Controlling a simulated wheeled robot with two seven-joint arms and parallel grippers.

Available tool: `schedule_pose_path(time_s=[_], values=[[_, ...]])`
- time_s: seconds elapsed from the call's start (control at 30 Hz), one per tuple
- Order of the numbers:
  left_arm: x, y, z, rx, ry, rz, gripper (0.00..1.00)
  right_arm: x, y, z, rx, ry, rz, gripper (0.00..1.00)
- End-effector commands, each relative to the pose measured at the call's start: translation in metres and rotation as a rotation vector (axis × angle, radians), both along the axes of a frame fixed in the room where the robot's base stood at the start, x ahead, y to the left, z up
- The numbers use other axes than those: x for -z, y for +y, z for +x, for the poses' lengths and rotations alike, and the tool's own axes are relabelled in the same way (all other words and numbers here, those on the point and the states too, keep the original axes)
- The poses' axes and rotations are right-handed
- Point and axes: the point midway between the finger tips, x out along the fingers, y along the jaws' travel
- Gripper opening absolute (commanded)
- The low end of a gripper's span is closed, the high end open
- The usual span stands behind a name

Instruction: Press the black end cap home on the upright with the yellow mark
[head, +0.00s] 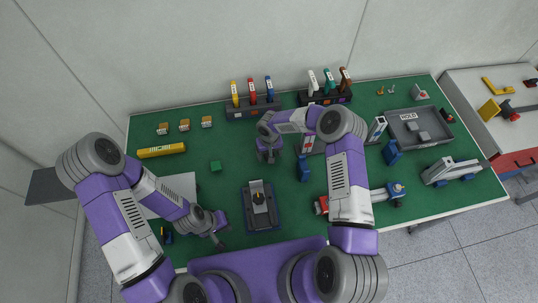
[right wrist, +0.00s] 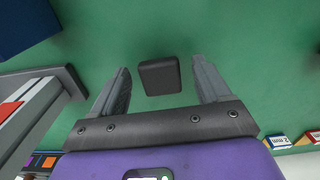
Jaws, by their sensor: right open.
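The black end cap (right wrist: 160,76) lies on the green mat in the right wrist view, between the open fingers of my right gripper (right wrist: 160,90) and not gripped. In the head view my right gripper (head: 268,158) hangs over the mat at the middle back and hides the cap. A grey upright (right wrist: 25,108) with a red mark stands left of the gripper in the wrist view; it also shows in the head view (head: 318,145). Another upright (head: 376,130) stands farther right. I cannot make out a yellow mark on either. My left gripper (head: 220,238) is low at the front left, its opening unclear.
A dark fixture (head: 249,222) stands at the middle front. Blue blocks (head: 303,170) (head: 391,152) stand near the uprights. Tool racks (head: 252,111) (head: 312,101) line the back. A grey bin (head: 396,118) is at right.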

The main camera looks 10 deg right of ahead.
Motion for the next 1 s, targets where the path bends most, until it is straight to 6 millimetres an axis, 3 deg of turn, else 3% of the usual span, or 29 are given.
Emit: schedule_pose_path(time_s=[0.07, 0.47, 0.77, 1.0], values=[[0.000, 0.000, 0.000, 0.000, 0.000, 0.000, 0.00, 0.000, 0.000, 0.000, 0.000, 0.000, 0.000, 0.77], [0.000, 0.000, 0.000, 0.000, 0.000, 0.000, 0.00, 0.000, 0.000, 0.000, 0.000, 0.000, 0.000, 0.17], [0.001, 0.000, 0.000, 0.000, 0.000, 0.000, 0.00, -0.007, 0.000, 0.000, 0.000, -0.001, 0.000, 0.17], [0.004, 0.000, 0.000, 0.000, 0.000, 0.000, 0.00, -0.050, 0.000, 0.001, -0.001, -0.004, -0.002, 0.17]])
